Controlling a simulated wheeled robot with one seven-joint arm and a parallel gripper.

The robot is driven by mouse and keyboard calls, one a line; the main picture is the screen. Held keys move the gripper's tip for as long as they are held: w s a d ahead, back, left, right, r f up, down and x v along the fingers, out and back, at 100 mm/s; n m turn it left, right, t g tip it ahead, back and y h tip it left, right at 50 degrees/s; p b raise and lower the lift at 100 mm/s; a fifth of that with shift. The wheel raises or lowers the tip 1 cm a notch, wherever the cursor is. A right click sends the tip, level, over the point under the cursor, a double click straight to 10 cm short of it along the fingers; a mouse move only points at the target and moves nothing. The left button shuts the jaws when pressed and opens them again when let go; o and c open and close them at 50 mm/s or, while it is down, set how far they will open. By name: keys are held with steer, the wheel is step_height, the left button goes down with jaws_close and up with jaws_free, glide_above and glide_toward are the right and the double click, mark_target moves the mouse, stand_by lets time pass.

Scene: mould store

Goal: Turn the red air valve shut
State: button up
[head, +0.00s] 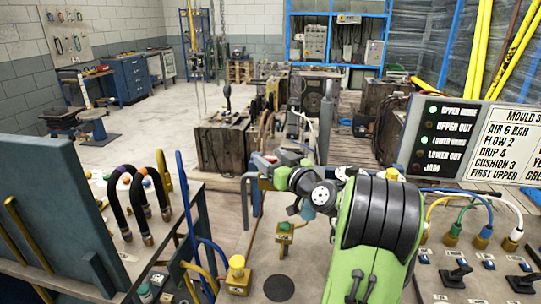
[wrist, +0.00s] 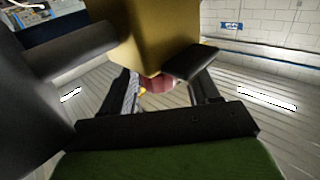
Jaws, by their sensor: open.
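In the wrist view my gripper (wrist: 163,92) is open, its two dark fingers apart. A small dark red piece (wrist: 160,85) shows between them, below a large yellow-brown block (wrist: 155,35). Most of the red piece is hidden, so I cannot tell whether it is the red air valve or whether a finger touches it. In the head view my green and black arm reaches in from the lower right, and its far end is by a blue-grey rail. No red valve can be made out clearly there.
A panel with black hoses (head: 140,210) stands at the left. A yellow push-button post (head: 237,275) stands in front. The sign board (head: 490,145) and a bench with black levers (head: 455,275) are at the right. Wooden crates (head: 222,147) stand behind. Open floor lies at the back left.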

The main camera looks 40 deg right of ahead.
steer(key=shift+w, duration=0.25)
steer(key=c, duration=0.9)
